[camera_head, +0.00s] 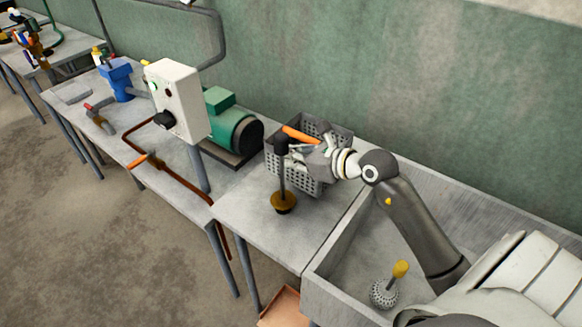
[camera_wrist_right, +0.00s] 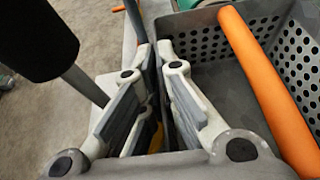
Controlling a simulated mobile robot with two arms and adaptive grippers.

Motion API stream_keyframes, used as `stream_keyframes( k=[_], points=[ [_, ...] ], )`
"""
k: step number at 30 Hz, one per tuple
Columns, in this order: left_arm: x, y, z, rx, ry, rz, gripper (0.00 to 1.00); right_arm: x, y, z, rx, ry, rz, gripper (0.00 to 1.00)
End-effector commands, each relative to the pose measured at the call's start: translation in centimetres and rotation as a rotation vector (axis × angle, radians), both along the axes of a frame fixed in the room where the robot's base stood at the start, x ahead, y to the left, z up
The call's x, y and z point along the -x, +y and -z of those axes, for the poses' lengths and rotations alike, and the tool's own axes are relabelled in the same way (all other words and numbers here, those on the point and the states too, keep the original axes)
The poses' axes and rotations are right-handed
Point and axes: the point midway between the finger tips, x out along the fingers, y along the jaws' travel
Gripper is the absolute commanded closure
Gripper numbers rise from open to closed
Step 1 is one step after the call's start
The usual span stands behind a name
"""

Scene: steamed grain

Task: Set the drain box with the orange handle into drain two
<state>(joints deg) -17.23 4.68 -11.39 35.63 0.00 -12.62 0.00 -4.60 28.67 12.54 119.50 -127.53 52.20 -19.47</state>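The drain box (camera_head: 292,168) is a grey perforated basket with an orange handle (camera_head: 300,135), standing at the right end of the metal table. My right gripper (camera_head: 312,155) is at the box, beside the handle and partly in front of it. In the right wrist view its fingers (camera_wrist_right: 160,85) are close together at the box's left rim. The orange handle (camera_wrist_right: 262,85) lies to their right, outside them, above the box interior (camera_wrist_right: 205,70). Whether the fingers clamp the rim is hidden. My left gripper is not in view. I cannot identify drain two.
A black-handled tool with a brass base (camera_head: 283,203) stands close in front of the box. A green motor (camera_head: 232,128) and white control box (camera_head: 177,100) are to the left. A metal trough (camera_head: 345,262) at right holds a perforated ball with a yellow handle (camera_head: 385,290).

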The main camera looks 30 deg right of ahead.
Motion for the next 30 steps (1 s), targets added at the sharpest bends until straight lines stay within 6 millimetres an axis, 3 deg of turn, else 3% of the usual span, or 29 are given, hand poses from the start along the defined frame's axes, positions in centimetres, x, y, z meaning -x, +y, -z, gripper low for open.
stream_keyframes(
  k=[10, 23, 30],
  points=[
    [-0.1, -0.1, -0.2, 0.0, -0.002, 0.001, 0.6, 0.0, 0.0, 3.7, -0.001, -0.003, 0.001, 1.0],
    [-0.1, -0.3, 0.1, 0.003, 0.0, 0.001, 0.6, -0.1, 0.0, 4.5, 0.001, -0.006, 0.0, 1.0],
    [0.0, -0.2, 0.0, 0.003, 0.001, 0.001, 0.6, 0.0, 0.0, 4.6, 0.0, -0.001, 0.0, 0.73]
  ],
)
